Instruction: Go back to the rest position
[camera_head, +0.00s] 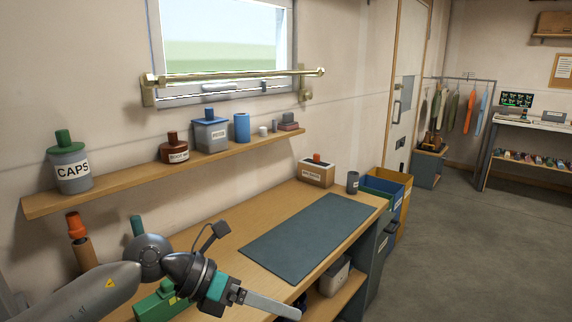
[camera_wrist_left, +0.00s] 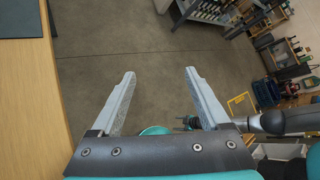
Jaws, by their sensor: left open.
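My left gripper (camera_head: 270,304) comes in from the lower left in the head view, low over the front edge of the wooden workbench (camera_head: 222,258). In the left wrist view its two fingers (camera_wrist_left: 158,95) are spread apart with nothing between them. Grey floor (camera_wrist_left: 145,65) shows beyond the fingertips, and the bench edge runs along the left side.
A dark mat (camera_head: 308,236) lies on the bench. A wall shelf (camera_head: 120,190) holds several labelled containers, including a CAPS jar (camera_head: 71,170). A green box (camera_head: 160,303) sits near my left arm. Blue and yellow bins (camera_head: 388,190) stand past the bench. The floor at right is clear.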

